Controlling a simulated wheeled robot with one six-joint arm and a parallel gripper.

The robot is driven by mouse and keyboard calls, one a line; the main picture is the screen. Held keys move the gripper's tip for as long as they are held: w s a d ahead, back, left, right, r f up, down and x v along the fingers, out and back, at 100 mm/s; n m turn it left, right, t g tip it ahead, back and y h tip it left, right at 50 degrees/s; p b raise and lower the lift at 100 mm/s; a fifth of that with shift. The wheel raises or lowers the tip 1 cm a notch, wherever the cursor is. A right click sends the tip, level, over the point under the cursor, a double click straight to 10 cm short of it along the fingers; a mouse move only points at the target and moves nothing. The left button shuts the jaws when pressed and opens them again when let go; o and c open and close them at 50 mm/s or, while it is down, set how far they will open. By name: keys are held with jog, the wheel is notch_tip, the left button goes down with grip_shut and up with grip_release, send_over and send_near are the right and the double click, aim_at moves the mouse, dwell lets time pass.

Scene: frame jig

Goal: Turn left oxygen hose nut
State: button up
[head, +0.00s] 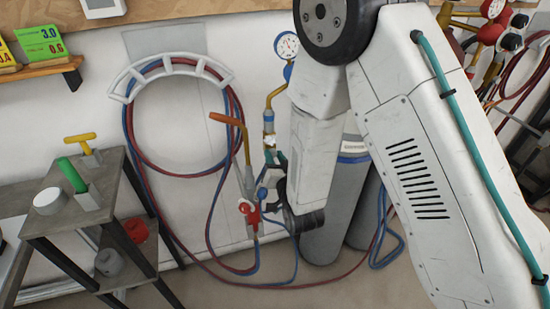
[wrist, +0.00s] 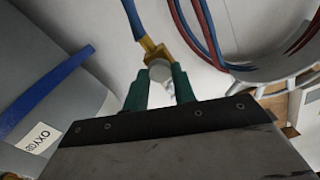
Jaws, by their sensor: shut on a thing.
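The oxygen hose nut shows in the wrist view as a pale grey round piece (wrist: 159,70) against a brass fitting (wrist: 152,50) at the end of a blue hose (wrist: 133,18). My gripper (wrist: 158,88) has its green fingers on either side of this piece and is shut on it. In the head view my gripper (head: 275,158) is at the brass and silver fitting (head: 269,141) below the round gauge (head: 287,45). My arm and wrist cover part of the area, and the nut's far side is hidden.
Grey cylinders (head: 335,215) stand just behind my gripper. Red and blue hoses hang from a white wall rack (head: 170,66) and loop across the floor. A dark stand (head: 75,215) is at left.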

jog(key=shift+m, duration=1.2)
jog(key=shift+d, duration=0.1)
jog(key=o, duration=1)
jog(key=shift+v, duration=3.85)
jog(key=shift+c, duration=0.2)
